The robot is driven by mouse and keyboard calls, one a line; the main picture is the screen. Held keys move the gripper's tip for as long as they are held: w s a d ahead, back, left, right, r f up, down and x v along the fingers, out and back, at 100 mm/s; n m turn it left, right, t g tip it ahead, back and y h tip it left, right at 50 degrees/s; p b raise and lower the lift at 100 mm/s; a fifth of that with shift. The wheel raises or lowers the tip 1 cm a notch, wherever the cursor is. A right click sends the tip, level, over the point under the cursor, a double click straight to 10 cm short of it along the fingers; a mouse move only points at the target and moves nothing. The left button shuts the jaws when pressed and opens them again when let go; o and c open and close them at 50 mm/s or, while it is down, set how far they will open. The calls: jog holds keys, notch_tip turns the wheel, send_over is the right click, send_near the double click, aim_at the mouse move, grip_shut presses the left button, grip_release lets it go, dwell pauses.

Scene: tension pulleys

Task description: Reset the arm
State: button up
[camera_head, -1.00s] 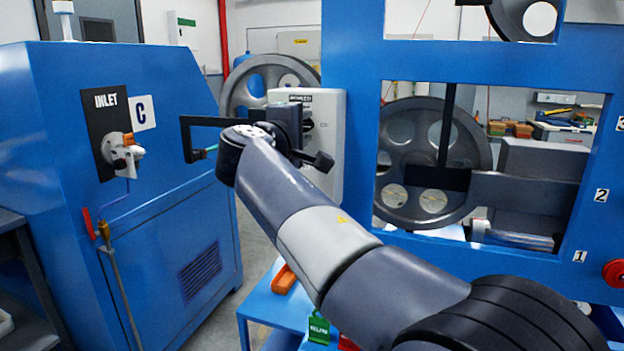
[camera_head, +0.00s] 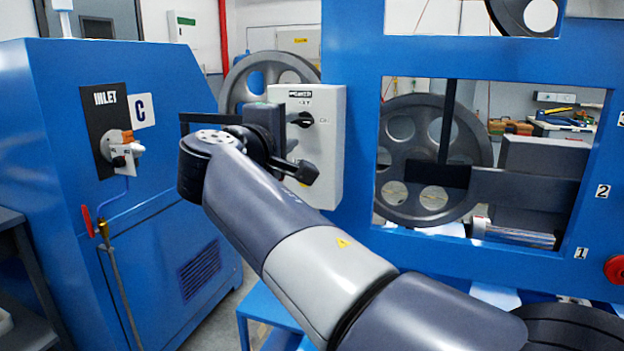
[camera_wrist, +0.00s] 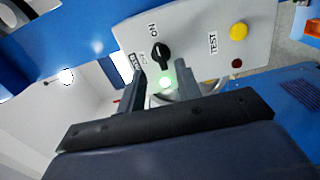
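My arm reaches from the lower right to the middle of the head view, its wrist in front of the light grey switch box (camera_head: 327,165). My gripper (camera_wrist: 159,68) shows in the wrist view with its two dark fingers spread apart and nothing between them. The box fills the top of the wrist view, with a black knob (camera_wrist: 161,56) pointing toward ON, a lit green lamp (camera_wrist: 166,84), a yellow button (camera_wrist: 239,31) and a dark red one (camera_wrist: 237,63). I cannot tell the gap between fingers and box.
The blue inlet cabinet (camera_head: 205,262) stands at left with a valve (camera_head: 122,149). The blue frame (camera_head: 353,60) holds large grey pulleys (camera_head: 400,150) at right. A red knob (camera_head: 617,268) sits at the right edge. A blue table (camera_head: 262,305) is below my arm.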

aim_at(305, 119)
jog(key=x, duration=0.7)
jog(key=shift+p, duration=0.35)
jog(key=shift+r+n+p, duration=0.3)
jog(key=shift+n+p, duration=0.1)
jog(key=shift+p, duration=0.25)
jog(key=shift+s+r+n+p, duration=0.15)
jog(key=shift+n+p, duration=0.75)
jog(key=n+p, duration=0.2)
jog(key=p, duration=0.1)
jog(key=n+p, duration=0.2)
jog(key=n, duration=0.1)
jog(key=shift+a+r+p, duration=0.15)
jog(key=shift+p, duration=0.25)
jog(key=shift+n+p, duration=0.8)
jog(key=shift+n, duration=0.2)
